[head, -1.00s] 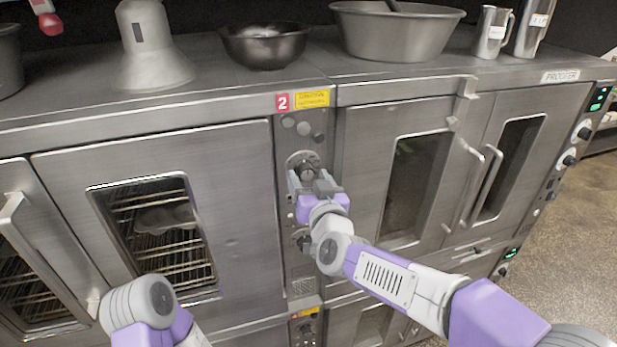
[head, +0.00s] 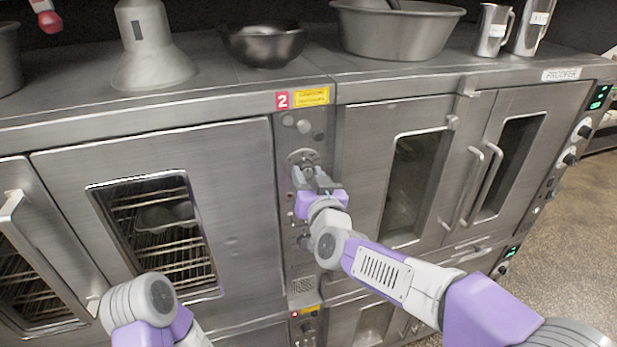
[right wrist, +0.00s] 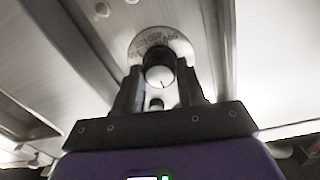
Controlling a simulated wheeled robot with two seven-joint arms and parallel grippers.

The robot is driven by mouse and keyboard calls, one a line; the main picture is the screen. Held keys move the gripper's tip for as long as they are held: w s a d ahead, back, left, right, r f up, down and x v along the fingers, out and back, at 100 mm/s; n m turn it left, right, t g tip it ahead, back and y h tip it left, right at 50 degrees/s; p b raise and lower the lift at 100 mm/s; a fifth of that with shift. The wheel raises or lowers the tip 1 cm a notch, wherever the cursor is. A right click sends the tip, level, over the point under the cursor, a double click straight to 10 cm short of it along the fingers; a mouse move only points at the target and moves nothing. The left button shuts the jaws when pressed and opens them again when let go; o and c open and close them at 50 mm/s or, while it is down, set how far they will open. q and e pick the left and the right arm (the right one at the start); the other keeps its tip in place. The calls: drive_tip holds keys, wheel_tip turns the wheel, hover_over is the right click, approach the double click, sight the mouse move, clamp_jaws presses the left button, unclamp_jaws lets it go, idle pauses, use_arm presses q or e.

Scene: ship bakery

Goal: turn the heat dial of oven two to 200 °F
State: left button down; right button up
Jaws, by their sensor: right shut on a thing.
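Oven two has a red "2" label (head: 283,101) at the top of its narrow control panel. Below the label is the heat dial (head: 302,157), a round pale scale plate with a dark knob, mostly covered by my right gripper (head: 312,178). In the right wrist view, the knob (right wrist: 159,74) has a light face and sits between the two dark fingers of my right gripper (right wrist: 158,88), which is shut on it. A printed scale (right wrist: 152,42) curves above the knob. I cannot read its setting reliably. My left gripper is out of the head view.
Oven two's windowed door (head: 245,200) is closed, left of the panel. The proofer (head: 400,170) stands to the right. A dark bowl (head: 262,44), a large metal basin (head: 396,30) and steel jugs (head: 493,32) stand on top. Smaller knobs sit below the dial.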

drive_tip(key=m+b, duration=0.2)
drive_tip(key=m, duration=0.1)
drive_tip(key=shift+f+m, duration=0.1)
drive_tip(key=shift+m, duration=0.3)
drive_tip(key=shift+m+b, duration=0.75)
drive_tip(key=shift+m, duration=1.05)
drive_tip(key=o, duration=1.1)
drive_tip(key=shift+c, duration=0.2)
drive_tip(key=shift+s, duration=0.1)
drive_tip(key=v, duration=0.7)
drive_tip(key=shift+s+r, duration=0.2)
drive_tip(key=shift+r, duration=0.1)
drive_tip(key=shift+d, duration=0.1)
